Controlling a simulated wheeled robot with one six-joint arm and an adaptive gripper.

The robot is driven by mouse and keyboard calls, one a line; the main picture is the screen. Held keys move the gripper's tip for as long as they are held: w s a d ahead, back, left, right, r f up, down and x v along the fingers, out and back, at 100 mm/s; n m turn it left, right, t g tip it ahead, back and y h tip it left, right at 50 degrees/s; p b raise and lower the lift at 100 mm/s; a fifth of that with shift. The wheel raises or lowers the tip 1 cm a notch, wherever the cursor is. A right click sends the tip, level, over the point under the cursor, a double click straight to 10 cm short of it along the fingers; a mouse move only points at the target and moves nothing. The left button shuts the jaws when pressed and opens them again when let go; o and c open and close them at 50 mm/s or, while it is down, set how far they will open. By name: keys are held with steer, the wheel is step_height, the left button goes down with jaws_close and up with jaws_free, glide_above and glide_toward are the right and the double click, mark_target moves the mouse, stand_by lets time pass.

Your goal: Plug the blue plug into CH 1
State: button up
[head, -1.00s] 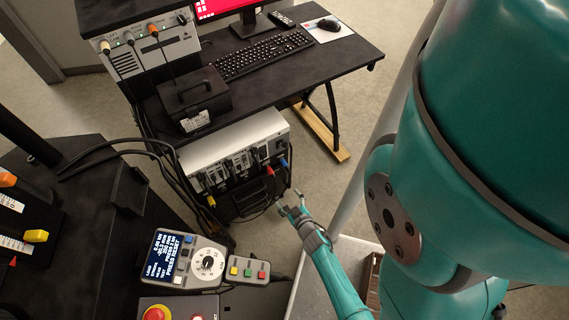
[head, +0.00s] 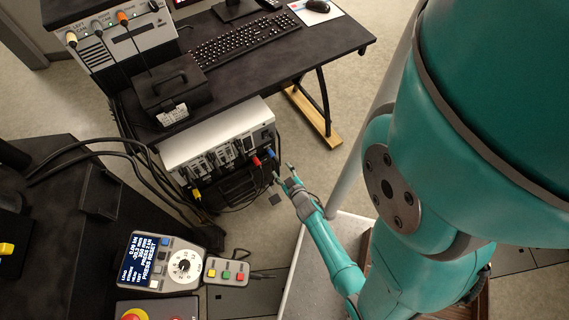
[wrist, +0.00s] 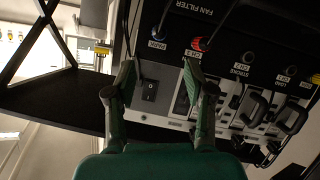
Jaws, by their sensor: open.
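The blue plug (head: 272,154) sits at the right end of the front of a white-topped unit. In the wrist view the blue plug (wrist: 157,42) is in a socket with a small label that seems to read PARK, its cable running up. My gripper (head: 283,175) is open and empty just in front of the panel. In the wrist view its fingers (wrist: 158,78) are spread below the blue plug, apart from it.
Sockets marked CH 2 (wrist: 248,57) and another channel look empty. Black handles (wrist: 255,108) and a rocker switch (wrist: 149,91) stick out of the panel. A yellow plug (head: 196,194) is at the unit's left. A desk (head: 225,75) stands behind; a handheld controller (head: 165,262) lies in front.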

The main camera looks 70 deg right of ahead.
mark_target(273, 157)
steer(key=x, duration=1)
steer(key=shift+w+d+f, duration=0.1)
steer(key=shift+d+f, duration=0.05)
jaws_close()
stand_by(0.4)
